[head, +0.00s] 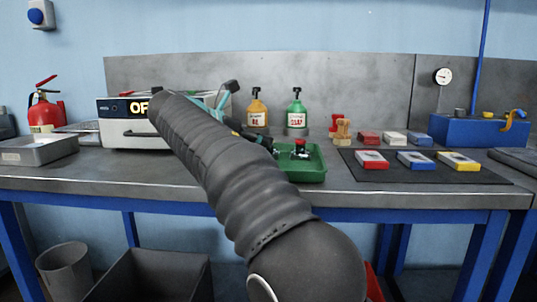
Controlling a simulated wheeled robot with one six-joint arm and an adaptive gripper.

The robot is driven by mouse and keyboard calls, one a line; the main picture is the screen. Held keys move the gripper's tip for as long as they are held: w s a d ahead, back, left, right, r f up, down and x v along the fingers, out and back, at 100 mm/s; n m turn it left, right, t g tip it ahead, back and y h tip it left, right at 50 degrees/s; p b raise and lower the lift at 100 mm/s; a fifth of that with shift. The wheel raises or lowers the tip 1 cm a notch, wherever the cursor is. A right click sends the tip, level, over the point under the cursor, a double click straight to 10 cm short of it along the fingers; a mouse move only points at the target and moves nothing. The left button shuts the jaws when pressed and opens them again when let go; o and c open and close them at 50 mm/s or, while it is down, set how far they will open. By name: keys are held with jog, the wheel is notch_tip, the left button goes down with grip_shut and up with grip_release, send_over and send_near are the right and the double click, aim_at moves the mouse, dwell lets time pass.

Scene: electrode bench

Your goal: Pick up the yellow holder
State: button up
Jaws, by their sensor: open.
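The yellow holder (459,162) is a flat yellow block with a pale grey panel on top. It lies at the right end of a row on the dark mat (487,179), next to a blue holder (415,160) and a red holder (372,160). My gripper (263,139) is partly hidden behind my arm, near the left side of the green tray. It is open and well to the left of the yellow holder, apart from it. Its fingertips are small and hard to make out.
A green tray (310,175) holds a dark item with a red top. Behind the mat are red, white and blue blocks, with a blue box (468,133) to their right. Orange (256,112) and green bottles (297,113) stand at the back. A white device (122,131) sits left.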

jog(key=b+x, duration=0.1)
jog(key=x, duration=0.3)
jog(key=shift+w+d+f, duration=0.15)
jog(key=shift+d+f, duration=0.05)
jog(key=shift+f, duration=0.1)
jog(key=shift+c, duration=0.3)
grip_shut()
jog(key=shift+r, duration=0.1)
